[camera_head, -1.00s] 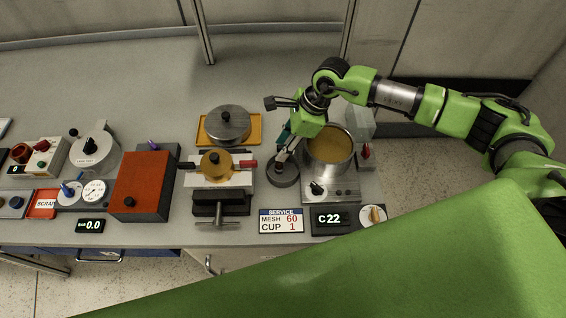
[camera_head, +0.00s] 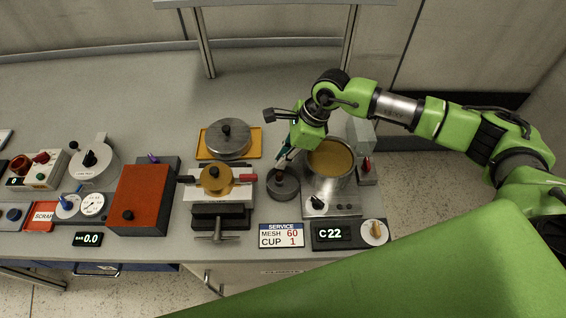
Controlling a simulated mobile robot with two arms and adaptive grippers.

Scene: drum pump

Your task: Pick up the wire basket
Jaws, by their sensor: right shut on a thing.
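My right gripper (camera_head: 285,161) comes in from the right and points down, just left of a steel pot (camera_head: 334,186) of amber liquid (camera_head: 330,158). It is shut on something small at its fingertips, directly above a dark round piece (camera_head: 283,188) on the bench. The fingers partly hide this piece. I cannot make out wire mesh, so I cannot tell whether it is the wire basket or a stand. My left gripper is not in view.
The pot stands on a burner unit with a C 22 display (camera_head: 331,234). Left of the gripper are a clamp device with a brass disc (camera_head: 216,180) and a lidded steel pan (camera_head: 229,139) on a yellow tray. A red box (camera_head: 142,195) stands farther left. The back bench is clear.

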